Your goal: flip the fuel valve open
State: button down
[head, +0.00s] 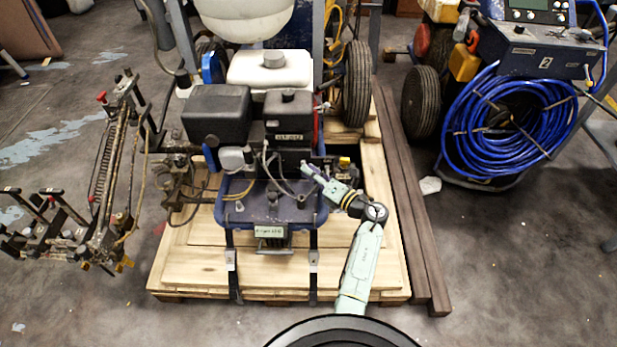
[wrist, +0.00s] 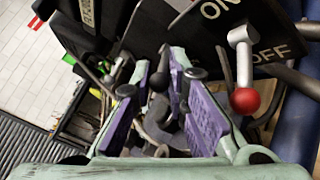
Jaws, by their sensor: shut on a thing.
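A lever with a silver shaft and a red ball end (wrist: 245,99) shows at the right in the wrist view, on a dark plate marked ON and OFF (wrist: 222,45). The lever hangs down from its pivot, with the OFF lettering just to its right. My gripper (wrist: 165,62) is left of this lever, apart from the red ball. Its purple-lined fingers stand on either side of a dark, knob-like part (wrist: 160,82), which they hold. In the head view my gripper (head: 308,171) reaches the engine's front right. The lever is too small to make out there.
The striper's engine (head: 285,120) and blue frame (head: 270,212) stand on a wooden pallet (head: 195,270). A spring and rod assembly (head: 110,165) is at left. A coiled blue hose (head: 510,125) lies at right. Hoses and cables crowd close around my fingers.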

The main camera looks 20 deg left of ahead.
jog(key=shift+a+r+n+g, duration=0.1)
jog(key=shift+n+g, duration=0.2)
jog(key=shift+g, duration=0.1)
jog(key=c, duration=1.7)
grip_release()
jog(key=shift+o, duration=0.6)
jog(key=shift+t, duration=0.3)
